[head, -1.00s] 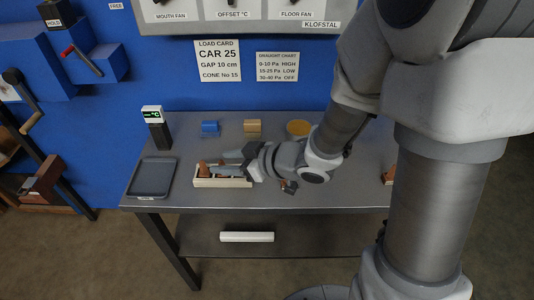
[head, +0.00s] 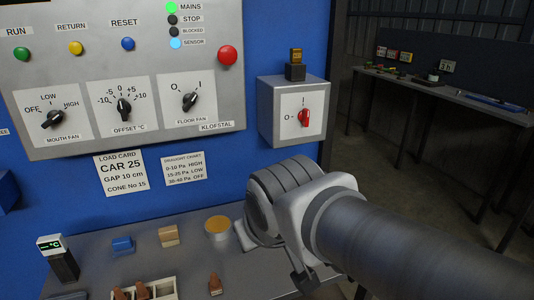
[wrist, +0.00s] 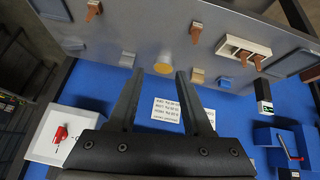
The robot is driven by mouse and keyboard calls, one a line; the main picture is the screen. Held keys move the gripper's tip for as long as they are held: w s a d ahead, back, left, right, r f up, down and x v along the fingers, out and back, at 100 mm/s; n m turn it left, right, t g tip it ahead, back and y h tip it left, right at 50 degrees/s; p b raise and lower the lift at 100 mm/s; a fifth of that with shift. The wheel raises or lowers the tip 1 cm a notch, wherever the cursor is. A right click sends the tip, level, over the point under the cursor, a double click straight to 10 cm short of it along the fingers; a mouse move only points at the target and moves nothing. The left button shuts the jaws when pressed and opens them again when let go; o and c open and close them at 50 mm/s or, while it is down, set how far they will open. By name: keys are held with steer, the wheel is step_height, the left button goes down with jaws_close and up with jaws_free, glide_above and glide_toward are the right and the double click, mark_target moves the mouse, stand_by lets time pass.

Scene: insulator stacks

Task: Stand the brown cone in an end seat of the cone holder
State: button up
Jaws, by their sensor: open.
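The white cone holder (head: 172,293) is at the bottom of the head view, cut off by the frame. Two brown cones (head: 142,290) stand in it, and its right part looks empty. A separate brown cone (head: 215,284) stands on the table to the right of the holder. The wrist view, turned over, shows the holder (wrist: 266,50) with cones in it, the separate cone (wrist: 196,32) and another brown cone (wrist: 93,10) farther left. My gripper (wrist: 160,85) is open and empty, apart from all cones. Its fingers cannot be made out in the head view.
A blue block (head: 122,246), a tan block (head: 168,236) and a round orange-topped dish (head: 218,228) stand along the table's back. A black stand with a display (head: 62,262) is at left. The control panel (head: 130,60) and a grey switch box (head: 293,112) are on the wall behind.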

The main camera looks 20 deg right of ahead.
steer(key=shift+m+g+y, duration=0.3)
steer(key=shift+g+y, duration=0.2)
steer(key=shift+g, duration=0.1)
steer(key=s, duration=0.1)
steer(key=s+a, duration=0.1)
steer(key=s, duration=0.3)
steer(key=shift+a+r, duration=0.3)
